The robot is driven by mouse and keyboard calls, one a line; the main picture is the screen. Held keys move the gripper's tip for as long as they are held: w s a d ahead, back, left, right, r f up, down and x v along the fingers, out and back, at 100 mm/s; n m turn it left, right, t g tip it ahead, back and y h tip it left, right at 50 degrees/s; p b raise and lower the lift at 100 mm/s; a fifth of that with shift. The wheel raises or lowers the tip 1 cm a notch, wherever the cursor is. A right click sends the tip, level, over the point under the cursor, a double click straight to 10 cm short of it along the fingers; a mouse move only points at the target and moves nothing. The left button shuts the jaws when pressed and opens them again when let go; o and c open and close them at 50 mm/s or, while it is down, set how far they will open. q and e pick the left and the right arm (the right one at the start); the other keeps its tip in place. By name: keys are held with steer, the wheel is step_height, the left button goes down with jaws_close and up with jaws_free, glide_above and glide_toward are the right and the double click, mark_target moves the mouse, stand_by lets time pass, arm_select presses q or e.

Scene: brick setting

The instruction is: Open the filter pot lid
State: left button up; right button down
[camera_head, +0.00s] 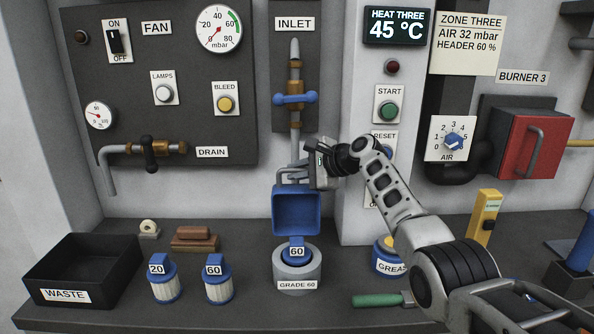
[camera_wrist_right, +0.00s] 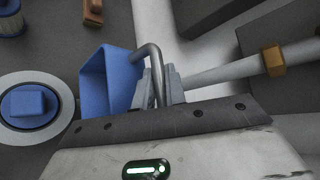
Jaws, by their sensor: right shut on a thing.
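The filter pot's blue lid (camera_head: 297,211) stands raised behind and above the pot, its hollow underside facing me. In the right wrist view the lid (camera_wrist_right: 105,82) shows from the side, with a bent metal handle (camera_wrist_right: 152,58) on it. My right gripper (camera_head: 293,174) is shut on that handle; its fingers (camera_wrist_right: 161,86) close around the bar. The grey pot (camera_head: 297,270), labelled GRADE 60, is uncovered below, and a blue-topped filter marked 60 (camera_head: 296,249) sits in it. The filter top (camera_wrist_right: 30,102) also shows in the wrist view. My left gripper is not in view.
The inlet pipe with a blue valve handle (camera_head: 295,98) rises behind the lid. Filters marked 20 (camera_head: 162,279) and 60 (camera_head: 218,279) and a black WASTE bin (camera_head: 85,270) are left. A GREASE tin (camera_head: 387,262) and green-handled tool (camera_head: 377,300) are right.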

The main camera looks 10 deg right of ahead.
steer(key=c, duration=1.5)
jaws_free()
steer(key=shift+r, duration=0.1)
steer(key=shift+o, duration=0.2)
steer(key=b+v, duration=0.1)
steer(key=v, duration=1.5)
